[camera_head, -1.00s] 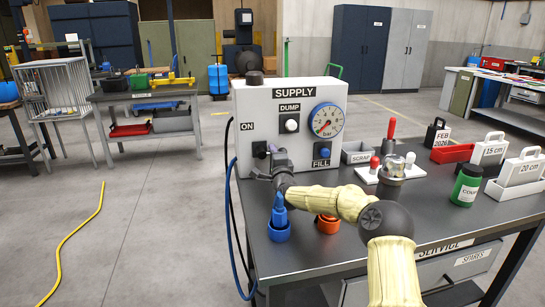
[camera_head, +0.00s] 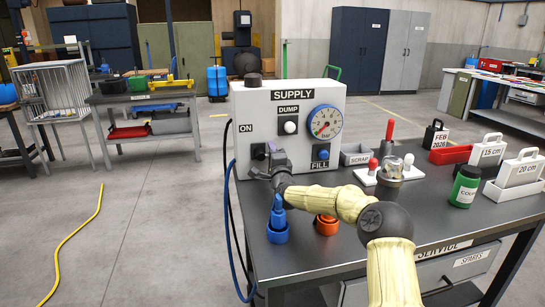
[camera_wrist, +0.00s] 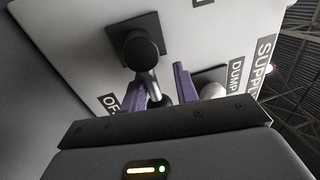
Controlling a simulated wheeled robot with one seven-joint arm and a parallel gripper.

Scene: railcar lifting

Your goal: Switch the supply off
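The supply box (camera_head: 240,170) is white, with the labels SUPPLY, ON, DUMP and FILL. It stands at the left end of the dark service bench. In the wrist view its switch is a black lever (camera_wrist: 144,52) on a dark square plate, with an OF... label (camera_wrist: 107,104) partly hidden beside it. My gripper (camera_head: 268,165) is at the box's lower left, below the ON label. In the wrist view its two purple fingers (camera_wrist: 160,88) stand apart on either side of the lever's rod. A gap shows, and I cannot tell whether a finger touches the rod.
A DUMP button (camera_head: 290,127), a blue FILL button (camera_head: 321,154) and a round gauge (camera_head: 325,122) are on the panel. Blue (camera_head: 278,232) and orange (camera_head: 326,225) pieces stand on the bench under my arm. A green bottle (camera_head: 465,186) is at right. A yellow hose (camera_head: 78,232) lies on the floor.

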